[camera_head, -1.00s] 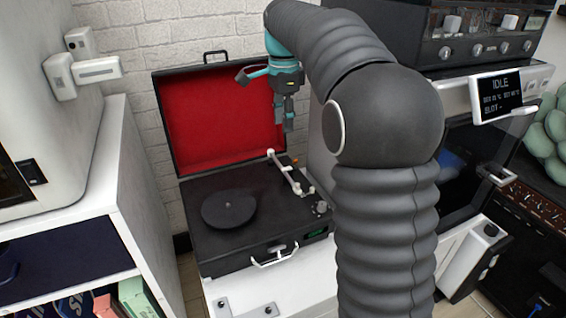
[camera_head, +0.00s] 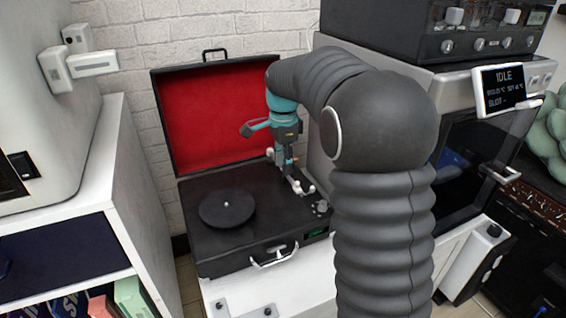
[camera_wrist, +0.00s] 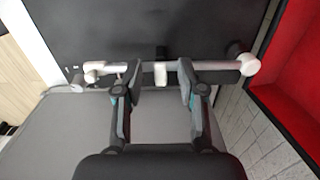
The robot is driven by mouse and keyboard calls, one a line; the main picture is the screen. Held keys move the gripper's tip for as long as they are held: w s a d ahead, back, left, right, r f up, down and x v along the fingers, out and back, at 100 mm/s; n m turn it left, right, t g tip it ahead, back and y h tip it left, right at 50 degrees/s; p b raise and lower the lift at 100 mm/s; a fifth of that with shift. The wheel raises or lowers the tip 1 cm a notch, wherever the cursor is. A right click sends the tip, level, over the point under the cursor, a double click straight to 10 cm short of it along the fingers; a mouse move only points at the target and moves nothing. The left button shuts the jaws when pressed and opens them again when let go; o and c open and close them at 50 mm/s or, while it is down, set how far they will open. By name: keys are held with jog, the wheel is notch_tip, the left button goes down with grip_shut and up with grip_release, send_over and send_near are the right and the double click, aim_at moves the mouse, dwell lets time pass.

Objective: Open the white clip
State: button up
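The record player (camera_head: 240,235) stands open on a white cabinet, with a black deck and a red-lined lid. A white tonearm (camera_wrist: 218,65) lies along one side of the deck; its end also shows in the head view (camera_head: 308,189). A small white piece, apparently the clip (camera_wrist: 161,74), sits midway along the tonearm. My gripper (camera_wrist: 160,84) is open, one finger on each side of the clip, with visible gaps. In the head view my gripper (camera_head: 286,166) points down over the tonearm and hides the clip. Whether the clip is latched is too small to tell.
The red-lined lid (camera_head: 215,115) stands upright behind the deck. A black platter (camera_head: 227,208) lies left of the tonearm. A machine with an "IDLE" screen (camera_head: 503,88) stands close on the right. A white shelf unit (camera_head: 120,180) is on the left.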

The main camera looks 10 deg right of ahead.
grip_shut()
jog(key=shift+d+r+y+p, duration=0.25)
jog(key=shift+y+p, duration=0.25)
jog(key=shift+p, duration=0.45)
jog(key=shift+d+r+g+y+p, duration=0.15)
jog(key=shift+g+y+p, duration=0.15)
jog(key=shift+y+p, duration=0.45)
jog(key=shift+f+y+p, duration=0.2)
jog(key=shift+y+p, duration=0.1)
jog(key=shift+y, duration=0.05)
grip_release()
jog(key=shift+r, duration=0.1)
